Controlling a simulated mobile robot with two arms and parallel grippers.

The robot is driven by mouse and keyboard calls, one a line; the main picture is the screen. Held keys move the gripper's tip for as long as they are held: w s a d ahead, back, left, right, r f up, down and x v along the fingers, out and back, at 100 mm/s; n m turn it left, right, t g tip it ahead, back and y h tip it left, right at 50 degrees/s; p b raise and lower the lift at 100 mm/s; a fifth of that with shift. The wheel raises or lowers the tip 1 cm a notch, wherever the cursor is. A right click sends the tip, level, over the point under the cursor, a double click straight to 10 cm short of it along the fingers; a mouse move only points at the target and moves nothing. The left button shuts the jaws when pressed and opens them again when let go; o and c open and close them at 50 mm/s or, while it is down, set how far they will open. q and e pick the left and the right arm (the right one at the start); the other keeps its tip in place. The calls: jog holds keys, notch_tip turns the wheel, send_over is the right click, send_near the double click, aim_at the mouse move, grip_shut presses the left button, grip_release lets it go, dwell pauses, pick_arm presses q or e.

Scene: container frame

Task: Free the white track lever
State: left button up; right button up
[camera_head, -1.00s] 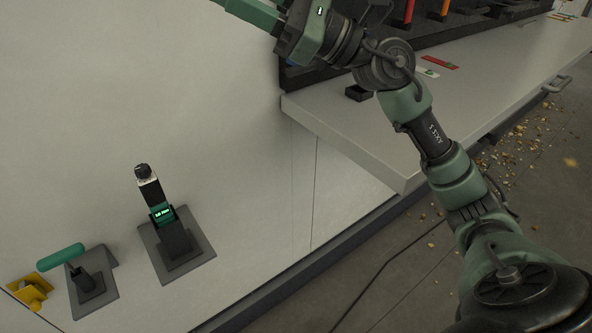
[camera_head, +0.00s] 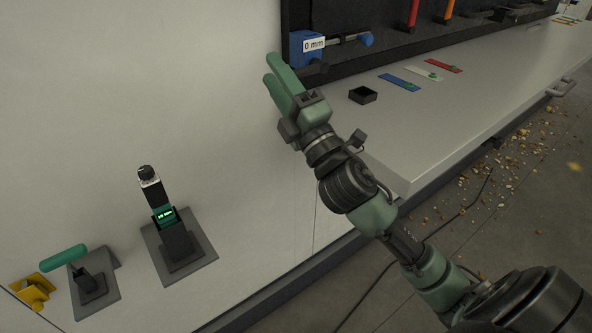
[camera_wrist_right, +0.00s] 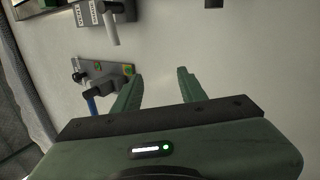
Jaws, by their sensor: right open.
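In the right wrist view a white lever handle (camera_wrist_right: 112,28) projects from a labelled grey box (camera_wrist_right: 92,12) at the upper left. Below it a blue lever handle (camera_wrist_right: 90,104) sits on a grey plate (camera_wrist_right: 108,70) with red and green spots. My right gripper (camera_wrist_right: 160,74) is open and empty, its fingers apart from both handles, over bare pale surface. In the head view this right gripper (camera_head: 270,68) is in front of the pale wall, left of the bench. Neither lever can be made out for sure in the head view. My left gripper is not in view.
The bench (camera_head: 480,95) carries a small black box (camera_head: 362,95) and blue (camera_head: 399,82), white (camera_head: 425,74) and red (camera_head: 444,65) strips. A blue gauge (camera_head: 308,47) reads "0 mm". A mounted device (camera_head: 175,240) and a green handle (camera_head: 64,257) are lower left.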

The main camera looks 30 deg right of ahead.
jog(key=s+d+f+m+g+h, duration=0.1)
jog(key=f+m+g, duration=0.3)
jog(key=f, duration=0.6)
jog(key=s+d+f+m+g+h, duration=0.1)
jog(key=s+f+m+g+h, duration=0.1)
jog(key=f+m, duration=0.4)
notch_tip(320, 180, down, 5)
jog(key=shift+r+m+g+h, duration=0.15)
jog(key=shift+m+g+h, duration=0.25)
jog(key=shift+g+h, duration=0.5)
jog(key=shift+s, duration=0.1)
